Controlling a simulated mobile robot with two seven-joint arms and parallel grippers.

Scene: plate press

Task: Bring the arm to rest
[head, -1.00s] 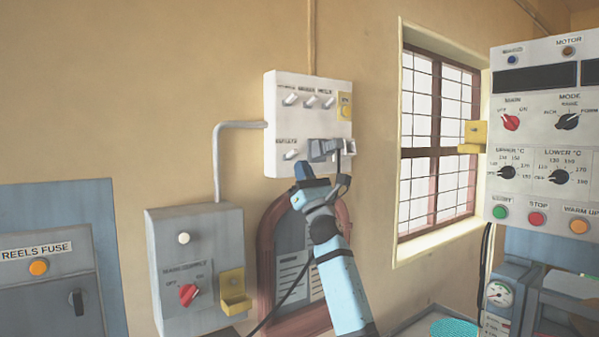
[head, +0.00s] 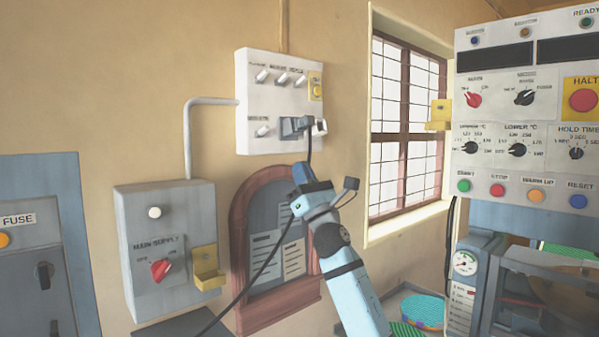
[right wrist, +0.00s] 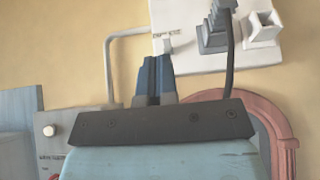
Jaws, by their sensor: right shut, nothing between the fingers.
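My right arm comes up from the bottom of the head view. Its gripper (head: 302,172) has blue fingers, shut with nothing between them, below the white wall panel (head: 250,105). In the right wrist view the shut fingers (right wrist: 155,80) point up towards the panel's lower edge (right wrist: 188,72). A dark grey plug (head: 293,127) sits at the panel's lower right, and its black cable hangs down past my gripper. The plug also shows in the right wrist view (right wrist: 216,32), apart from the fingers. My left gripper is not in view.
A grey main supply box (head: 165,245) with a red knob and a yellow bracket (head: 206,268) is at the left. A red-framed notice board (head: 240,230) hangs behind my arm. The press control panel (head: 520,110) and a barred window (head: 405,125) are at the right.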

